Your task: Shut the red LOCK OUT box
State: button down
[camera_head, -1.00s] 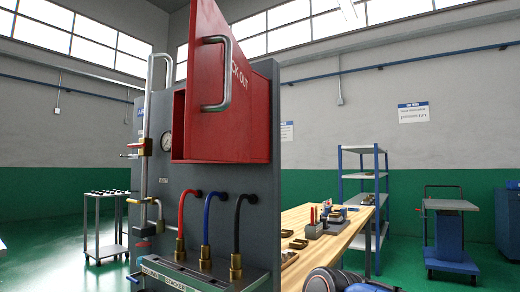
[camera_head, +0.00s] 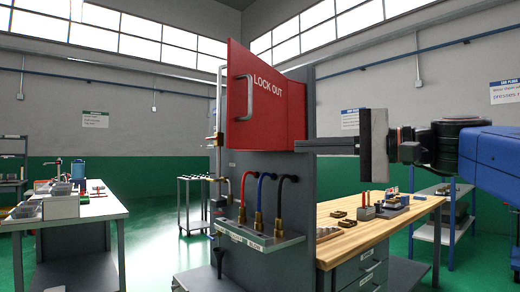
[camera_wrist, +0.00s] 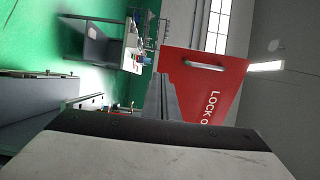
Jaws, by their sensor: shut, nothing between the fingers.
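The red LOCK OUT box (camera_head: 299,118) is mounted on a grey upright panel. Its red door (camera_head: 262,118), with white lettering and a silver handle (camera_head: 250,98) near the left edge, appears swung outward; how far is hard to tell. The door hides the box's inside. My gripper (camera_head: 300,146) comes in from the right, its thin fingers shut and empty, pointing left beside the lower right of the box. Whether they touch it is unclear. In the wrist view the door (camera_wrist: 205,85) and its handle (camera_wrist: 204,65) lie beyond and right of the shut fingers (camera_wrist: 160,82).
Red, blue and black hoses with brass fittings (camera_head: 260,218) rise from a ledge below the box. A pipe with valves (camera_head: 217,130) runs up the panel's left edge. A wooden workbench (camera_head: 385,212) with small items stands right. Open floor (camera_head: 150,240) lies left.

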aim_at(238, 148)
jog(key=x, duration=1.4)
dwell(0.4)
jog(key=shift+a, duration=0.1)
dwell(0.4)
